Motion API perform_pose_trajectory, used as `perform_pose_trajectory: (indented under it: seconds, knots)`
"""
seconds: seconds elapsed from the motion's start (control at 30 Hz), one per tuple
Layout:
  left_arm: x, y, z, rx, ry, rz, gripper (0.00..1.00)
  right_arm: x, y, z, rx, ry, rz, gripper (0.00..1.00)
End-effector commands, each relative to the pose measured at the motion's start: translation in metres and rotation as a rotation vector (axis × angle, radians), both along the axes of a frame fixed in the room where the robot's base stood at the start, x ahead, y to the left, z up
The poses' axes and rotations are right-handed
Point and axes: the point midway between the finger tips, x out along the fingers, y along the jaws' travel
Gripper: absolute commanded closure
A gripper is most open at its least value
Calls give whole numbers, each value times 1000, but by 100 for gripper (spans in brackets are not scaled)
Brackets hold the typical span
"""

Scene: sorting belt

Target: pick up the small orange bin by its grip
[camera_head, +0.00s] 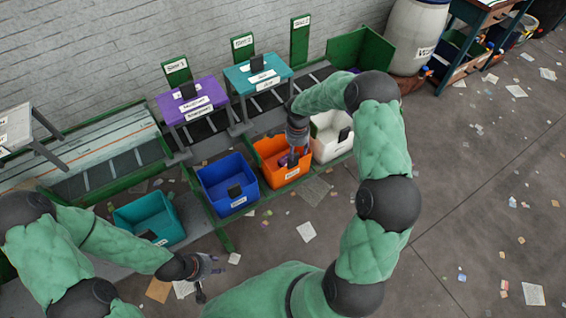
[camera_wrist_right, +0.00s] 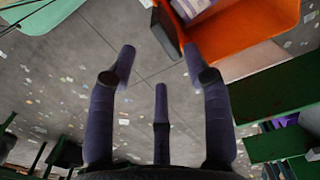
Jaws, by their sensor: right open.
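The small orange bin (camera_head: 268,150) stands in the row between the blue bin and the white bin, with a white label on its front. My right gripper (camera_head: 291,160) is at the bin's front side in the head view, covering part of it and its grip. In the right wrist view, the orange bin (camera_wrist_right: 258,35) is at the upper right, and its dark grip (camera_wrist_right: 166,30) lies just beyond the fingertips. The right gripper (camera_wrist_right: 159,58) has its fingers spread, with nothing between them. My left gripper (camera_head: 208,277) is spread and empty, low, away from the bins.
The blue bin (camera_head: 211,176) stands left of the orange bin and the white bin (camera_head: 322,150) right of it, both close. A teal bin (camera_head: 131,220) is further left. Purple (camera_head: 174,115) and teal (camera_head: 281,72) tables stand behind. Scraps litter the open floor at right.

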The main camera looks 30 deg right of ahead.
Motion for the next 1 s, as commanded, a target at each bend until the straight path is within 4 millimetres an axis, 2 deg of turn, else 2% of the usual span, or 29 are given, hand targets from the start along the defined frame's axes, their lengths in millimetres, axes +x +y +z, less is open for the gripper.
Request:
perform_pose_trajectory:
  seconds: [0.03, 0.13, 0.43, 0.7, 1.0]
  knots:
    - [0, 0, -4, 0, 0, 0, 60, -1, 0, -11, 1, 3, 0, 50]
    - [0, 0, -7, 0, 0, 0, 60, 0, 0, -26, 1, 2, 3, 50]
    - [0, 0, -13, 0, 0, 0, 60, 2, 2, -47, 2, 0, 3, 50]
    - [0, 0, -26, 0, 0, 0, 60, 6, 4, -84, 1, 1, 3, 50]
    - [0, 0, -26, 0, 0, 0, 60, 6, 4, -89, 1, -1, 3, 50]
